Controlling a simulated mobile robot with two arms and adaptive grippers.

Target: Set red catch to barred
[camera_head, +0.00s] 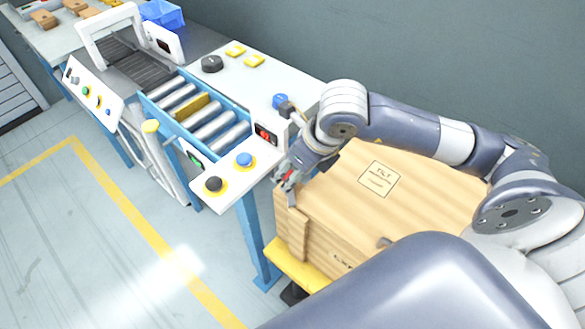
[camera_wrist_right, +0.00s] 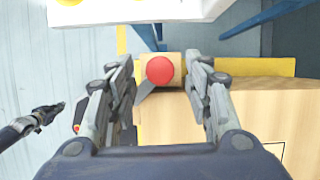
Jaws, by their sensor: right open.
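The red catch shows in the right wrist view as a round red knob (camera_wrist_right: 160,70) on a light wooden block at the end of the wooden crate (camera_wrist_right: 262,110). A grey wedge shows just below left of it. My right gripper (camera_wrist_right: 160,82) is open, with one finger on each side of the knob and a visible gap to both. In the head view my right gripper (camera_head: 287,180) is at the left end of the crate (camera_head: 410,210), largely covering the red catch. What looks like my left gripper (camera_wrist_right: 48,115) is small at the left of the wrist view; its jaws are unclear.
A roller conveyor (camera_head: 205,115) on a blue-legged bench stands left of the crate, with a black button (camera_head: 214,184) and a blue button (camera_head: 244,159) on its near panel. The crate rests on a yellow support (camera_head: 298,268). Floor at left is clear.

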